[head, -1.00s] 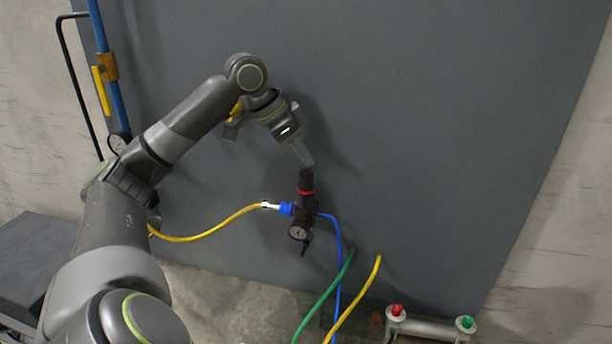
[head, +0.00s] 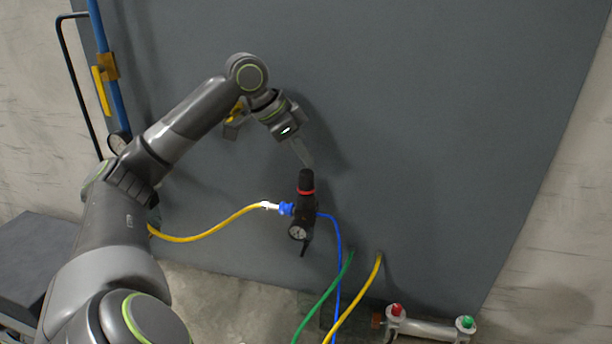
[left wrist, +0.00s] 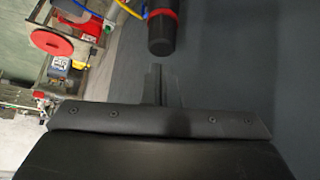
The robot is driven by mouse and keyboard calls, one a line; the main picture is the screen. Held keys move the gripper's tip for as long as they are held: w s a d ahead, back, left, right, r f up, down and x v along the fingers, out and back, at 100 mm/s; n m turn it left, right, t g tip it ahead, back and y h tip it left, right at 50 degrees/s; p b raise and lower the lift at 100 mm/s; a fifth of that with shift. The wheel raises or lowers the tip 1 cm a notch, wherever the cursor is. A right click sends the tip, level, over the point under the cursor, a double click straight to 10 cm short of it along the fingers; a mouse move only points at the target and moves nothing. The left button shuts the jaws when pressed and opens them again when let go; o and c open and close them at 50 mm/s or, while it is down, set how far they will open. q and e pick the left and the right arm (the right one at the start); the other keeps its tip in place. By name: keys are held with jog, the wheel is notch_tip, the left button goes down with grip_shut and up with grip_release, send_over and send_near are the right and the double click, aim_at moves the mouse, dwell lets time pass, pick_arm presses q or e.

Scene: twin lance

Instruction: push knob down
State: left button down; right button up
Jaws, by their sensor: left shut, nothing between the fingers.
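The black knob (head: 306,180) with a red ring under it tops a regulator on the grey wall panel. The regulator's gauge (head: 298,232) faces out below it. My left gripper (head: 306,163) is shut and empty. Its fingertips are just above the knob's top in the head view; I cannot tell whether they touch. In the left wrist view the knob (left wrist: 161,38) is at the top, and the shut fingers (left wrist: 158,72) point at its end with a small gap in the picture. My right gripper is not in view.
A yellow hose (head: 205,236) joins the regulator at a blue fitting (head: 286,208) on its left. A blue hose (head: 338,240) runs down on its right. A blue pipe with a yellow lever (head: 101,90) stands at the left. The panel to the right is clear.

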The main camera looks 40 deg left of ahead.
pick_arm(q)
jog(key=shift+f+b, duration=0.5)
jog(key=shift+f, duration=0.45)
jog(key=shift+r, duration=0.1)
notch_tip(320, 180, up, 2)
jog(key=p, duration=0.2)
jog(key=shift+r+p, duration=0.15)
jog(key=shift+p, duration=0.25)
jog(key=shift+r, duration=1.8)
